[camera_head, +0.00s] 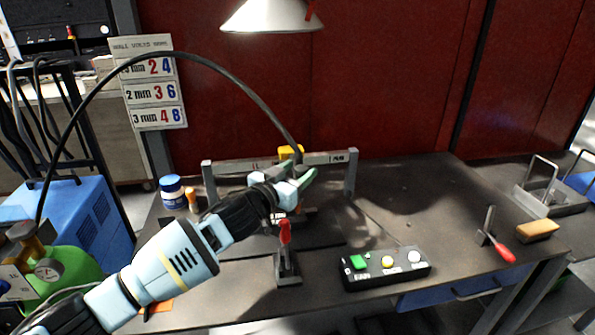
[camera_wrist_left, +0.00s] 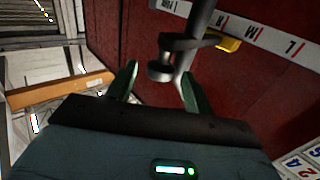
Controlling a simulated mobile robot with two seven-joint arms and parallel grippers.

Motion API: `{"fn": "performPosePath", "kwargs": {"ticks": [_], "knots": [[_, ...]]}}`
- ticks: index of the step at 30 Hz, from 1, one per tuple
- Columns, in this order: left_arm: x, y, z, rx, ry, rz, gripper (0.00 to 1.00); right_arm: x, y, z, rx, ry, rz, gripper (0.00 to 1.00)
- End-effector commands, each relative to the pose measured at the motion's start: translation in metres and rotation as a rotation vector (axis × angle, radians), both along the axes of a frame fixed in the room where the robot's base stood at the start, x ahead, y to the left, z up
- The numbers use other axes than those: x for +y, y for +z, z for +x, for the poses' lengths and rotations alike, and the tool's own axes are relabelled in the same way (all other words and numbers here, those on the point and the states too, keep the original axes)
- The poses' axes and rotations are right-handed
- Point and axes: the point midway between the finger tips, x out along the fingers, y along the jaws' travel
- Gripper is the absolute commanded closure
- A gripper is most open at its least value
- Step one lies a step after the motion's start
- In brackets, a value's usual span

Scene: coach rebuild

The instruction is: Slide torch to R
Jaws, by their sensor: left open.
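The torch is a dark grey rod with a collar and a short round stub (camera_wrist_left: 160,70) in the left wrist view. A black cable (camera_head: 262,103) arches down to it in the head view. It stands at a pale rail (camera_head: 233,167) on two posts. The rail's letters R, M and L show in the left wrist view (camera_wrist_left: 268,37), with a yellow block (camera_wrist_left: 228,44) beside R and M. My left gripper (camera_head: 298,174) is open at the rail. In the wrist view, the torch's stub lies between and just beyond its green fingertips (camera_wrist_left: 158,82). Contact is unclear. My arm hides the torch's lower part.
A black box with green, yellow and white buttons (camera_head: 386,269) and a red-handled clamp (camera_head: 286,255) stand at the table's front. A lamp (camera_head: 272,16) hangs above. Bottles (camera_head: 172,191) stand left of the rail.

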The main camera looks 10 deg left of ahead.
Motion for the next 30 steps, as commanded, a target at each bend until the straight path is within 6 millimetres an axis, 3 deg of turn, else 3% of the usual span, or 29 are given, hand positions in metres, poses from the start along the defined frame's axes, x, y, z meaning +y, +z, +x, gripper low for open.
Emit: {"fn": "performPosePath", "kwargs": {"ticks": [15,30], "knots": [[0.031,0.0,-0.056,0.0,0.001,0.0,0.48,0.001,0.007,0.005,-0.015,-0.004,0.003,1.0],[0.035,0.0,-0.064,0.0,0.0,0.0,0.48,0.003,0.007,0.006,-0.015,-0.01,0.008,1.0]]}}
